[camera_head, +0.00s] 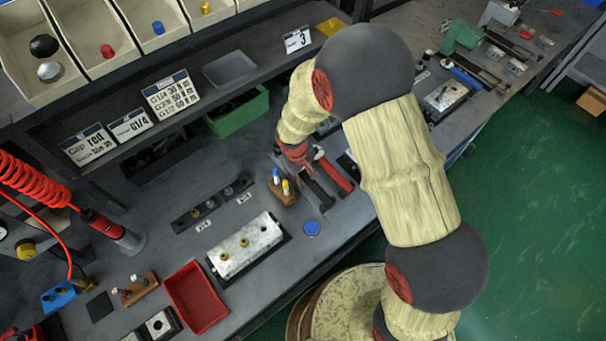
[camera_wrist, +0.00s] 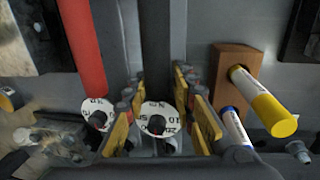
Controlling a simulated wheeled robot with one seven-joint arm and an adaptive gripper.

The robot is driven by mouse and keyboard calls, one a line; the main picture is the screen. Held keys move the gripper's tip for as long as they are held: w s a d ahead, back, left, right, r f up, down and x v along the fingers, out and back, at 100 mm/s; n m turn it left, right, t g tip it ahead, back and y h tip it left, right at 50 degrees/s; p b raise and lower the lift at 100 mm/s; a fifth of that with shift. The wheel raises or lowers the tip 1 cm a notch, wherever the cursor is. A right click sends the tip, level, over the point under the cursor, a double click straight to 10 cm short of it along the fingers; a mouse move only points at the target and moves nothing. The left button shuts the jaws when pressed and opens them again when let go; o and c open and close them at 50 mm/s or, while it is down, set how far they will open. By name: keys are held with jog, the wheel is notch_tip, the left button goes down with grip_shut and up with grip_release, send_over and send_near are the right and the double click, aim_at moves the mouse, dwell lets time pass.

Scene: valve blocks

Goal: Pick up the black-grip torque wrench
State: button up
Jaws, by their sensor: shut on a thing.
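The black-grip torque wrench (camera_wrist: 156,42) runs up the middle of the wrist view, its white dial end (camera_wrist: 158,118) nearest the camera. My gripper (camera_wrist: 157,88) is shut on it, with yellow-padded fingers on both sides near the dial. In the head view my gripper (camera_head: 299,156) points down at the bench, and the black wrench (camera_head: 317,194) extends from under it. I cannot tell whether the wrench touches the bench. A red-grip wrench (camera_wrist: 83,42) with its own white dial lies just left of it in the wrist view; it also shows in the head view (camera_head: 333,174).
A wooden block (camera_wrist: 233,60) with yellow and blue markers stands close right of my gripper in the wrist view. A metal valve block (camera_head: 246,246), a blue cap (camera_head: 312,228) and a red tray (camera_head: 196,297) are on the bench. A shelf with a green bin (camera_head: 238,112) is behind.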

grip_shut()
jog(key=shift+w+r, duration=0.1)
jog(key=shift+r, duration=0.05)
